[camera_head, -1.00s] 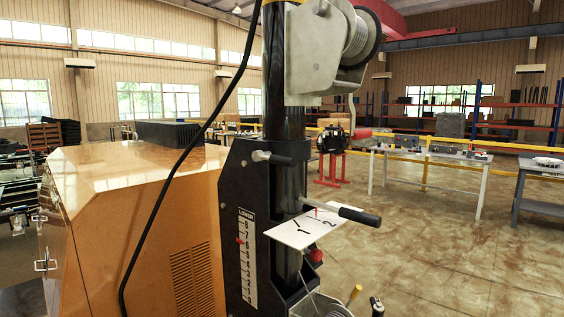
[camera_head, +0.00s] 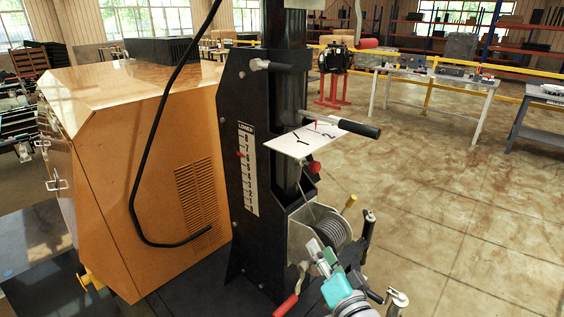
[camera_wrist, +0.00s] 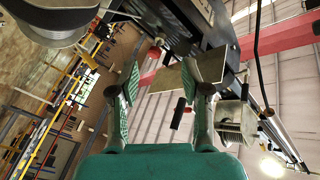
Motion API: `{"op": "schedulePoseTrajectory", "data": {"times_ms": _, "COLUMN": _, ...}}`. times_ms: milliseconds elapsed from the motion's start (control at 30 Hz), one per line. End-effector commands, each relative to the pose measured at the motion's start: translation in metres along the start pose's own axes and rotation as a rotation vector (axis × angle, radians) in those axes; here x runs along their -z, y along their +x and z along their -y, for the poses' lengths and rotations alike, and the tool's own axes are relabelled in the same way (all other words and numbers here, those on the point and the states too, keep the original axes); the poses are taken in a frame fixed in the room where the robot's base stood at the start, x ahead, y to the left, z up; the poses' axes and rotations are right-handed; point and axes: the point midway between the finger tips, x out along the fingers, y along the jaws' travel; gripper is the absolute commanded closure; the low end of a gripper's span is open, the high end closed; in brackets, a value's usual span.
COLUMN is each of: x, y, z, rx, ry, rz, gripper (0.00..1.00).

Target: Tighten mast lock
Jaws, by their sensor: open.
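The black mast (camera_head: 290,100) stands in a black bracket (camera_head: 235,110). A black-gripped handle (camera_head: 358,130) sticks out to the right beside a pale plate (camera_head: 288,147) marked 1 and 2. A red knob (camera_head: 313,167) sits just below the plate. I cannot tell for sure which part is the mast lock. My teal gripper (camera_head: 322,252) is low in the head view, in front of the winch drum and below the knob. In the wrist view my gripper (camera_wrist: 158,78) is open and empty, with the red knob (camera_wrist: 154,52) and plate (camera_wrist: 208,64) beyond its fingers.
A winch drum (camera_head: 330,228) and several levers crowd the space around my gripper. A second handle (camera_head: 288,67) is higher on the mast. An orange cabinet (camera_head: 150,170) with a hanging black cable (camera_head: 150,150) stands left. Open floor (camera_head: 450,220) lies right.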

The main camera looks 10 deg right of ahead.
Motion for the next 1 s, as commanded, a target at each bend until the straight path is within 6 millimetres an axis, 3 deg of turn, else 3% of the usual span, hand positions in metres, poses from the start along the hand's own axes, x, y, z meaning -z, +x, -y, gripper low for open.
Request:
{"op": "schedulePoseTrajectory", "data": {"times_ms": 200, "x": 0.054, "y": 0.048, "z": 0.051, "rx": 0.070, "ry": 0.084, "rz": -0.009, "gripper": 0.53}}
{"op": "schedulePoseTrajectory", "data": {"times_ms": 500, "x": 0.131, "y": 0.089, "z": 0.130, "rx": 0.160, "ry": 0.181, "rz": 0.001, "gripper": 0.53}}
{"op": "schedulePoseTrajectory", "data": {"times_ms": 800, "x": 0.201, "y": 0.104, "z": 0.208, "rx": 0.235, "ry": 0.246, "rz": 0.022, "gripper": 0.53}}
{"op": "schedulePoseTrajectory", "data": {"times_ms": 1000, "x": 0.225, "y": 0.104, "z": 0.235, "rx": 0.258, "ry": 0.267, "rz": 0.034, "gripper": 0.53}}
